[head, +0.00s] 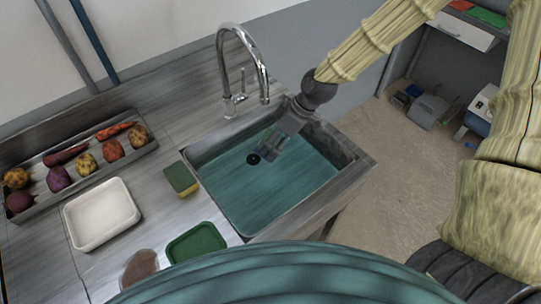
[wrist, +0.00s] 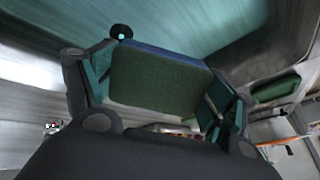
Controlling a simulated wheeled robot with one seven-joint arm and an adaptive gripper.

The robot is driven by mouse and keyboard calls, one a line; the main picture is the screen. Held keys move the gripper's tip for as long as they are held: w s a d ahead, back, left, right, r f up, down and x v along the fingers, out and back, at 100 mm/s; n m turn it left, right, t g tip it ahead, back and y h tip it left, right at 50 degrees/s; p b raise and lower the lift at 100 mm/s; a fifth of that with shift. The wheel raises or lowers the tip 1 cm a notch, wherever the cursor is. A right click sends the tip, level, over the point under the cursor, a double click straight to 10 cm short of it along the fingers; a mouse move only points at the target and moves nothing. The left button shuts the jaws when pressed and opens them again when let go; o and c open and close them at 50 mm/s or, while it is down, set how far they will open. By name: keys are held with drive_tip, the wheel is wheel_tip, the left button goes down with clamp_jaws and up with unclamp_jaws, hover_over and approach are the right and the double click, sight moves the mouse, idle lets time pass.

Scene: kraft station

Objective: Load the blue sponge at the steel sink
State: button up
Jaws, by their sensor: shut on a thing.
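The steel sink (head: 225,205) is set into the counter, with a teal-looking basin and a dark drain (head: 253,159). My gripper (head: 270,148) reaches down over the basin near its back side, in front of the faucet. In the wrist view it is shut on the blue sponge (wrist: 158,82). The sponge's dark green face is towards the camera, with a blue edge along its top. One finger presses each side of it. In the head view the gripper mostly hides the sponge. I cannot tell whether the sponge touches the basin floor.
A chrome faucet (head: 240,70) rises behind the sink. A green-and-yellow sponge (head: 182,179) lies on the counter left of it. A green tray (head: 197,244), a white tray (head: 101,213) and a metal tray (head: 35,185) of vegetables stand further left. The basin looks otherwise empty.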

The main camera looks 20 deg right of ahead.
drive_tip(key=shift+r+p, duration=1.35)
drive_tip(key=shift+r, duration=0.6)
idle(0.8)
drive_tip(key=shift+r+p, duration=1.65)
drive_tip(key=shift+r, duration=0.35)
drive_tip(key=shift+d+f, duration=0.1)
